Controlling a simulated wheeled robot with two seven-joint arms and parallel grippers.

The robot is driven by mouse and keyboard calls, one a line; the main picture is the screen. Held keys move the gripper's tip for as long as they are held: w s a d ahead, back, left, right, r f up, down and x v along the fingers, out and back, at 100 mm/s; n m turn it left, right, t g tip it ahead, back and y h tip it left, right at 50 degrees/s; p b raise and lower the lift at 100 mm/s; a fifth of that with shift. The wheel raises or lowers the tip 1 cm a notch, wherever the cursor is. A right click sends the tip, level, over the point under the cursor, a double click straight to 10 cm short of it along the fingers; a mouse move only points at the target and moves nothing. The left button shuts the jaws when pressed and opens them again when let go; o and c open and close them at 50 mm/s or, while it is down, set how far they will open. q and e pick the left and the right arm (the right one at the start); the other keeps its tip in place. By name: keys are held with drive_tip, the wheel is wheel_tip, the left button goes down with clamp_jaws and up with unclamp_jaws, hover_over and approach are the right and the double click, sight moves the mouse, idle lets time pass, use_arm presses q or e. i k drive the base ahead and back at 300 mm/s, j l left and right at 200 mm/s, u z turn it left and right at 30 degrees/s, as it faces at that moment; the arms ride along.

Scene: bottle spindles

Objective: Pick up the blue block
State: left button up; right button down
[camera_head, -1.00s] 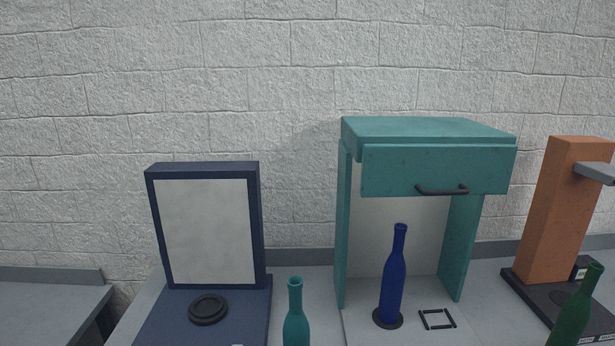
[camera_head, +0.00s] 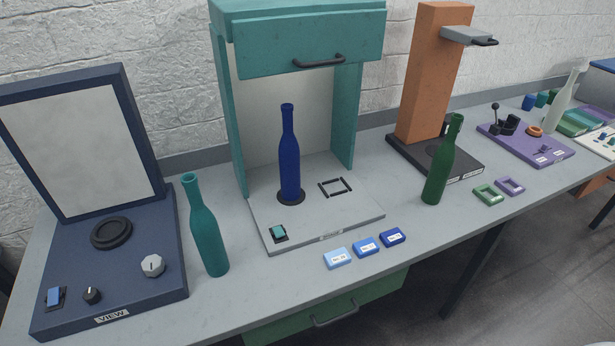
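Three small labelled blocks lie in a slanting row on the grey table, in front of the teal cabinet. The left one is a light blue block (camera_head: 337,258), the middle one is a mid-blue block (camera_head: 366,247), and the right one is a darker blue block (camera_head: 393,237). They lie close together, labels up, and nothing covers them. The label text is too small to read. Neither of my grippers is in view.
A teal bottle (camera_head: 208,232) stands left of the blocks, a green bottle (camera_head: 440,165) right. A blue bottle (camera_head: 289,160) stands inside the teal cabinet (camera_head: 228,100). A dark blue panel station (camera_head: 110,270) is at left, an orange stand (camera_head: 432,75) behind.

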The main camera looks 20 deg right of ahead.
sight(394, 236)
drive_tip(key=l+z, duration=0.15)
drive_tip(key=z, duration=0.3)
drive_tip(key=l+z, duration=0.2)
drive_tip(key=z, duration=0.3)
